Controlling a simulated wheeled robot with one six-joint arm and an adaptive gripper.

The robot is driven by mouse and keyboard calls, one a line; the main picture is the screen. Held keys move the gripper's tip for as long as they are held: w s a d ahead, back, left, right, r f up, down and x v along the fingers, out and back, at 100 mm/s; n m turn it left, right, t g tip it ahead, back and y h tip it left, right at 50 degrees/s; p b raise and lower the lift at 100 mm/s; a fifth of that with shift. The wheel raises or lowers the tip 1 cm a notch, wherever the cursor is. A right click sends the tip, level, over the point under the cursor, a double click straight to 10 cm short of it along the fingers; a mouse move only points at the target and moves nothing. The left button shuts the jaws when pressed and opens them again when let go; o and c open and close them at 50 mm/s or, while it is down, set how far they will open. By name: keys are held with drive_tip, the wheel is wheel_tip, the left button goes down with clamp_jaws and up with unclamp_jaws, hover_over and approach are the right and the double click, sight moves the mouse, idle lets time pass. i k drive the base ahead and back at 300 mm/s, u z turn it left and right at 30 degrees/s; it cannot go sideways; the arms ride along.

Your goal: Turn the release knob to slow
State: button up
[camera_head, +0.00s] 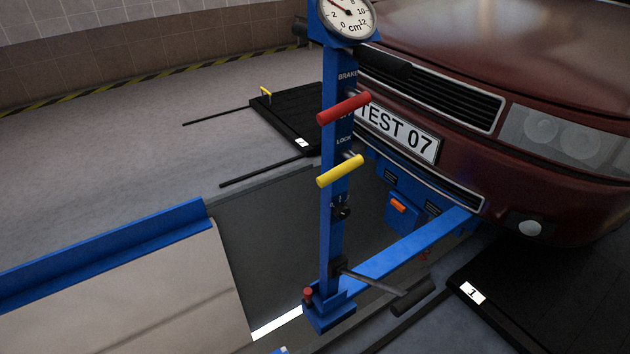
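A blue upright post (335,258) stands in front of the car. A small black knob (344,212) sits on the post below the yellow lever and looks like the release knob. Small white marks show by it, but they are too small to read, so its setting cannot be told. Above it are a yellow lever (340,171) under the word LOCK and a red lever (344,107) under the word BRAKE. My gripper is not in view.
A round cm gauge (346,14) tops the post. A dark red car (540,70) with plate TEST 07 stands behind at the right. A black-gripped crank (405,297) sticks out low on the post. A pit (275,235) lies behind the post, with a blue rail (110,250) at left.

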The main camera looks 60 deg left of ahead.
sight(341, 211)
drive_tip(key=u, duration=0.05)
drive_tip(key=i, duration=0.45)
drive_tip(key=u, duration=2.35)
